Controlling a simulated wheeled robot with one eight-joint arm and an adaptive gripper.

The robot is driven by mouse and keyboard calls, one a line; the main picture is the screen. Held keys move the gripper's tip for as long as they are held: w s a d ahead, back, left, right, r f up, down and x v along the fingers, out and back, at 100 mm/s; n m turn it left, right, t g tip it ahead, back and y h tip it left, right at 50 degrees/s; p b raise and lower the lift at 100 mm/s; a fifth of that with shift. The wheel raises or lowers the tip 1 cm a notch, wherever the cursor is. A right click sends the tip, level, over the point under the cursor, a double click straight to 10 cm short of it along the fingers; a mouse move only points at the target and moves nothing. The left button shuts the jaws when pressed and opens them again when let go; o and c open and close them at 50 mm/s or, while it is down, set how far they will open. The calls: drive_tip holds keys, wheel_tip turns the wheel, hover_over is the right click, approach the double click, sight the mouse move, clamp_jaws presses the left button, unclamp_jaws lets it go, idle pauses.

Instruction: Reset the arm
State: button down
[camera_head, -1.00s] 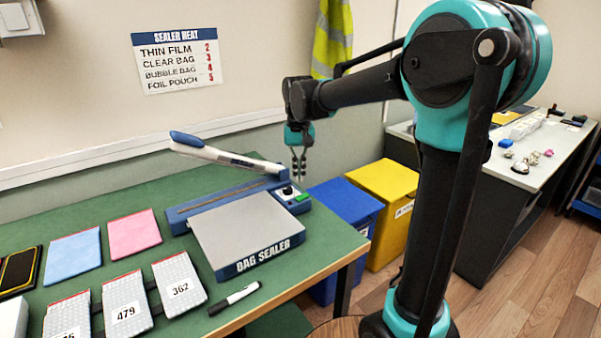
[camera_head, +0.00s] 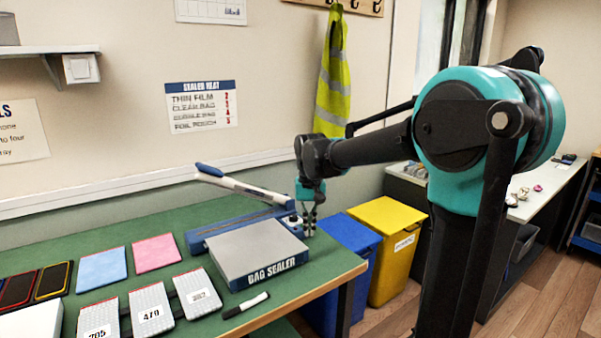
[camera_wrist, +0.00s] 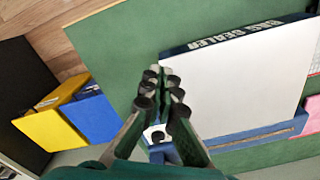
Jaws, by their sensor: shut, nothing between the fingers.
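My gripper (camera_head: 309,222) hangs pointing down over the right end of the bag sealer (camera_head: 255,253), close to its control knob. In the wrist view my gripper (camera_wrist: 161,88) has its fingers together with nothing between them. The bag sealer has a grey top, and its blue-tipped lever (camera_head: 235,184) is raised at a slant. In the wrist view the sealer's pale top (camera_wrist: 235,85) lies to the right of the fingers. The fingers partly hide the knob area, and I cannot tell whether they touch it.
The green table (camera_head: 150,195) also bears bubble pouches (camera_head: 150,310), a blue pouch (camera_head: 101,269), a pink pouch (camera_head: 156,253) and a marker (camera_head: 245,305). A blue bin (camera_head: 350,245) and a yellow bin (camera_head: 400,240) stand right of it. A pale bench (camera_head: 545,180) is farther right.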

drive_tip(key=s+d+f+t, duration=0.4)
drive_tip(key=s+d+f, duration=1.2)
drive_tip(key=s, duration=0.3)
drive_tip(key=shift+d+f+m, duration=0.15)
drive_tip(key=shift+d+m, duration=0.05)
drive_tip(key=shift+m, duration=0.2)
idle(0.5)
